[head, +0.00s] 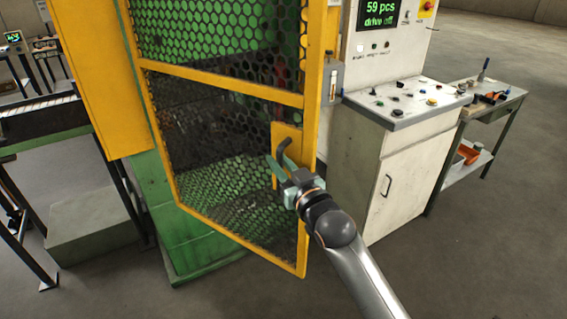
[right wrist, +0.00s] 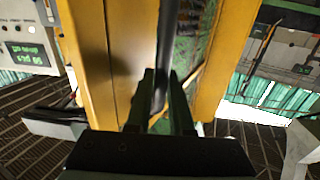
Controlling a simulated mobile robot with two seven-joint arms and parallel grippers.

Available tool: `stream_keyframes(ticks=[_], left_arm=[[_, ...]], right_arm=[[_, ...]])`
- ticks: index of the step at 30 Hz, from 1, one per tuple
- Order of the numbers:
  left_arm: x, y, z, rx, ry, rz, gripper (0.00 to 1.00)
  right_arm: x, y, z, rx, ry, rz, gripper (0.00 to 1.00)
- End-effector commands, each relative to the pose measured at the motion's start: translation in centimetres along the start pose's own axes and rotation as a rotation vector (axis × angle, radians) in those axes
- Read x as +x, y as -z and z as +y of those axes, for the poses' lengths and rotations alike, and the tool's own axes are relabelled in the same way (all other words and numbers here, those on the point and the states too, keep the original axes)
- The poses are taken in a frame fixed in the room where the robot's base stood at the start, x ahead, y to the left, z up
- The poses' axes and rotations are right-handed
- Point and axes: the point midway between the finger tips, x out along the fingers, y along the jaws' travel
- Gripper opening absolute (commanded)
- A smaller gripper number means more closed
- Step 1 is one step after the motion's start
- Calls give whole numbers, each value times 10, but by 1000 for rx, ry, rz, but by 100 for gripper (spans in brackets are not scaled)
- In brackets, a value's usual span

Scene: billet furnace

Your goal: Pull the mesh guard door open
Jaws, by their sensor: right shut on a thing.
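The mesh guard door (head: 225,83) has a yellow frame and dark hexagonal mesh, and fills the middle of the head view. Its right edge stands out from the green machine (head: 190,240), so the door appears partly swung open. A dark handle (head: 284,155) sits on a yellow plate near the door's right edge. My right gripper (head: 279,168) is at the handle with its fingers closed around it. In the right wrist view the dark handle bar (right wrist: 166,60) runs between the fingers (right wrist: 160,105). My left gripper is not in view.
A white control cabinet (head: 385,170) with a sloped button panel (head: 405,103) stands right of the door. A workbench (head: 490,105) with tools is farther right. A conveyor (head: 45,118) is at the left. The floor in front of the door is clear.

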Motion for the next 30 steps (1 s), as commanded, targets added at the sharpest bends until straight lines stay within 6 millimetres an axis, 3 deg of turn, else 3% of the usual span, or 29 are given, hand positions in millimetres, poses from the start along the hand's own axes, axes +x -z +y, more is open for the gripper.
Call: stream_keyframes(ticks=[18,19,26,30], left_arm=[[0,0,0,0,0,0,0],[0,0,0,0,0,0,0],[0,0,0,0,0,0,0],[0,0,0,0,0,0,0]], right_arm=[[2,1,-2,-1,0,2,0],[2,1,-2,-1,0,2,22],[2,1,-2,-1,0,1,48],[2,0,-2,0,0,1,50]])
